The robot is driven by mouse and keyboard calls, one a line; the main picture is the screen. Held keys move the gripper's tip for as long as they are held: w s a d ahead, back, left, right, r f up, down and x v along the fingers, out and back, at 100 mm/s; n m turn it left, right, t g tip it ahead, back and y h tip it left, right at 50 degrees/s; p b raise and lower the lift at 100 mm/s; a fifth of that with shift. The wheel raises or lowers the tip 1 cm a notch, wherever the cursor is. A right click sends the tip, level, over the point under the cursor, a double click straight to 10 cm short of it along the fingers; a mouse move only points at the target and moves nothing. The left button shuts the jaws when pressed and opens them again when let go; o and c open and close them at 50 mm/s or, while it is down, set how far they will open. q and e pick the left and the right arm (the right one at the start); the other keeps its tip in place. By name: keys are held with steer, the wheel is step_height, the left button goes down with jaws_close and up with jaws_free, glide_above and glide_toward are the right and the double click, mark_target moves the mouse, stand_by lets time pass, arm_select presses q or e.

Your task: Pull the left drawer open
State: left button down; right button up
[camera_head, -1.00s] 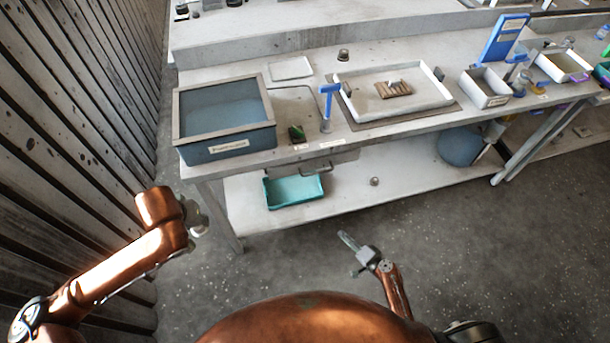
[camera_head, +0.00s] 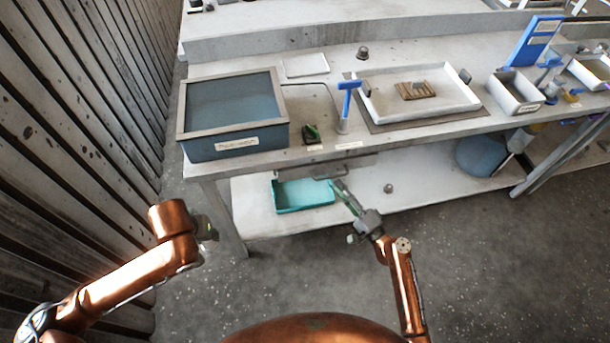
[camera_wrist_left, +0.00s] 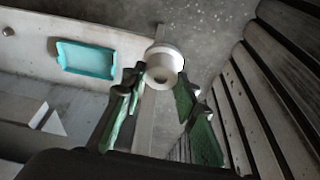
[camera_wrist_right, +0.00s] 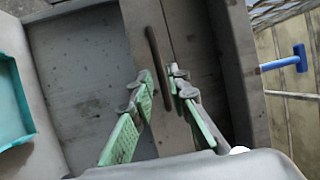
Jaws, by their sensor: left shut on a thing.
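The drawer (camera_head: 356,168) is a grey front under the left part of the bench top, and looks closed. Its dark bar handle (camera_wrist_right: 156,62) shows in the right wrist view; in the head view my gripper partly hides it. My right gripper (camera_head: 338,186) is at the drawer front. In the right wrist view its fingers (camera_wrist_right: 160,84) are spread, one on each side of the bar. My left gripper (camera_wrist_left: 160,88) is away from the drawer, to the left of the bench, shut on a pale grey cylinder (camera_wrist_left: 163,62). In the head view its fingers are mostly hidden.
A teal tray (camera_head: 290,196) lies on the lower shelf below the drawer. A blue-grey bin (camera_head: 205,150), a blue-handled tool (camera_head: 346,100) and a white tray (camera_head: 385,108) stand on the bench. A slatted wall (camera_head: 85,120) is close on the left. The floor in front is clear.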

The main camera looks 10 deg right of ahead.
mark_target(332, 176)
steer(key=shift+x, duration=2.7)
steer(key=shift+c, duration=0.4)
steer(key=shift+f, duration=0.1)
jaws_close()
